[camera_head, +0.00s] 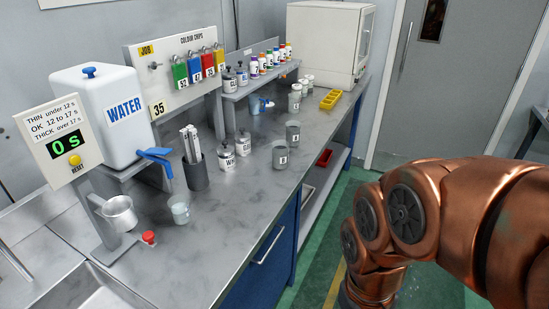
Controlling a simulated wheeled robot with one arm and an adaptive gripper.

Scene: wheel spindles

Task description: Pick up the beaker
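A small clear beaker (180,209) stands upright on the grey metal bench (230,215), right of the metal cup (119,214) and in front of the dark cylinder holder (196,174). It seems to have pale contents; I cannot tell for sure. A second small, pale vessel (255,105) with blue on it stands further back under the shelf. My copper arm fills the right side, over the floor beyond the bench edge. My gripper is out of the picture, and nothing touches the clear beaker.
The water tank (95,115) with a blue tap stands left of the beaker, and a red stopper (148,238) lies near it. Grey cans (280,154) stand further back, with a yellow tray (330,100) beyond. The bench front right of the beaker is clear.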

